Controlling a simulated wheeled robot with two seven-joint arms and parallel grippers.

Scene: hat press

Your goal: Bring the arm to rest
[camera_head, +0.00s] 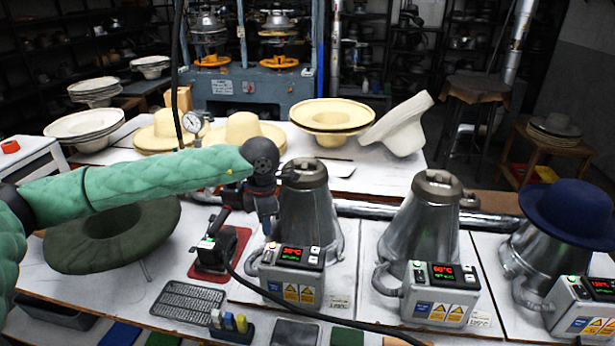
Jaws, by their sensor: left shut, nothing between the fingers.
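My left arm, in a green quilted sleeve, reaches in from the left across the head view. Its dark wrist is in front of the leftmost metal hat form (308,212). My left gripper (266,228) points down beside that form's left side, small and partly dark against the table. It is shut and empty. I cannot tell whether it touches the form. My right gripper is out of view.
A bare metal form (425,235) stands in the middle; a blue felt hat (570,210) sits on the right form. A dark green hat (112,236) lies below my arm. Control boxes (292,275), a red-based device (215,250) and a black cable crowd the front. Pale hats (333,115) lie behind.

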